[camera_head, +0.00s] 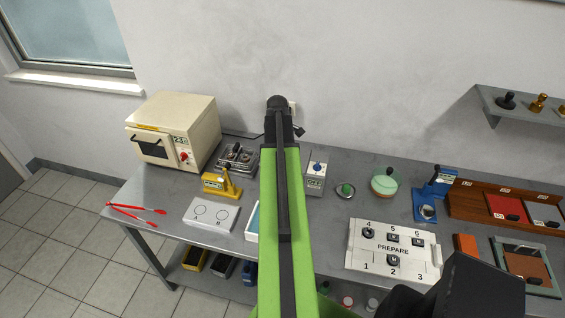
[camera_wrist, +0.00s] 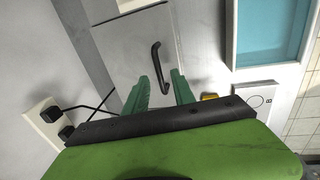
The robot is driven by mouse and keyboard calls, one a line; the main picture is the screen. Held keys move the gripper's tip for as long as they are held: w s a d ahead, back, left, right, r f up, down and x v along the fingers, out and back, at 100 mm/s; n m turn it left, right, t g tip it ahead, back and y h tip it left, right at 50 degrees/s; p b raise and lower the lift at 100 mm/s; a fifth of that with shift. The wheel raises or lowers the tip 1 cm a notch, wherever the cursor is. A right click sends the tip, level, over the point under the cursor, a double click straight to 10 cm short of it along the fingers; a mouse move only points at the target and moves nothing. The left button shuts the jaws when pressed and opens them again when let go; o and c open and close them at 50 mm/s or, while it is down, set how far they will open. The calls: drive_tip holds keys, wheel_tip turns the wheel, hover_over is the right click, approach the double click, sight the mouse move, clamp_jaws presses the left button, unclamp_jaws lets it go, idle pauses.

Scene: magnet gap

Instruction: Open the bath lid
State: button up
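In the wrist view a pale grey metal lid (camera_wrist: 122,52) with a black bar handle (camera_wrist: 156,66) fills the upper middle; I take it for the bath lid. It looks closed. My gripper (camera_wrist: 161,84) has two green fingers spread apart, with the lower part of the handle between their tips in the picture. I cannot tell whether the fingers touch it. In the head view my green arm reaches towards the wall and covers the bath; the fingers are not clear there.
A box with a blue dial (camera_head: 316,170) stands right of my arm. A metal device with black parts (camera_head: 237,157) and a yellow stand (camera_head: 220,185) are left of it. A teal-bottomed tray (camera_wrist: 268,30) and wall socket (camera_wrist: 38,118) show in the wrist view.

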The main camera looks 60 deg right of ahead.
drive_tip(key=shift+f, duration=0.3)
clamp_jaws()
idle(1.1)
